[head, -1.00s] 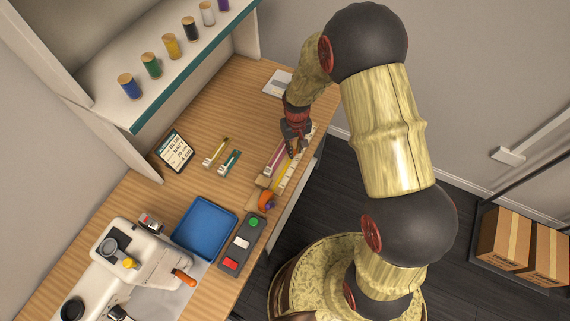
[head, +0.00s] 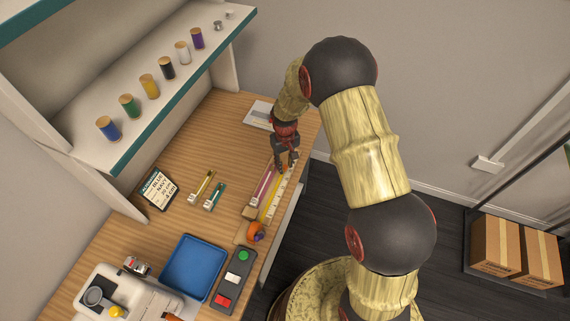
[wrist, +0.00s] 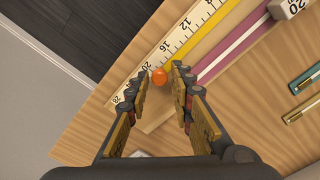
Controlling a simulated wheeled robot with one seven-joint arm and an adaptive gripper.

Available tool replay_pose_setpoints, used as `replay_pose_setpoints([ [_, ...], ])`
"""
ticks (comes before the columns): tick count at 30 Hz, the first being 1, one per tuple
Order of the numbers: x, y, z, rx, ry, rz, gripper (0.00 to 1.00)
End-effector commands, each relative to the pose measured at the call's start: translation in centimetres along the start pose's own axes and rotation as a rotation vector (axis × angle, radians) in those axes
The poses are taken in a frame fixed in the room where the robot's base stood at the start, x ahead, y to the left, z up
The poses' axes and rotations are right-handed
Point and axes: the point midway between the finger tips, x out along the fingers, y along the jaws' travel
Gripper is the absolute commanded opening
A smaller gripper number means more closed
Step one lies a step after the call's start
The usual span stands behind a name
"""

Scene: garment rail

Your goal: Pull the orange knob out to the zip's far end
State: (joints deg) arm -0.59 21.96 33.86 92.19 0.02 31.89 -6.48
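The orange knob (wrist: 159,76) lies beside the ruler, near its 20 mark, in the wrist view. A yellow strip (wrist: 203,40) runs from near the knob to the upper right along the ruler (wrist: 178,36). A magenta strip (wrist: 235,46) lies parallel to it; it also shows in the head view (head: 264,184). My gripper (wrist: 161,70) is open, its fingertips on either side of the knob with small gaps visible. In the head view my gripper (head: 284,168) is over the far part of the ruler, hiding the knob.
A pale block (wrist: 288,7) marked 20 sits by the strips. The table's right edge is close.

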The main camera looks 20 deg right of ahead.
Motion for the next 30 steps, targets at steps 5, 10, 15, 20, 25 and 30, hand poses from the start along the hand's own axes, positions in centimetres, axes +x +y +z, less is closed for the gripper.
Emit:
replay_pose_setpoints([
  [5,0.1,0.0,0.1,0.000,-0.001,0.000,0.24],
  [10,-0.4,0.0,0.0,0.000,0.000,0.000,0.24],
  [15,-2.8,0.0,-0.1,0.000,0.003,0.000,0.24],
  [20,-6.2,0.0,-0.1,0.000,0.004,0.001,0.24],
  [25,-9.3,0.0,0.0,0.000,0.002,0.000,0.24],
  [30,-11.3,0.0,-0.1,0.000,0.001,0.000,0.24],
])
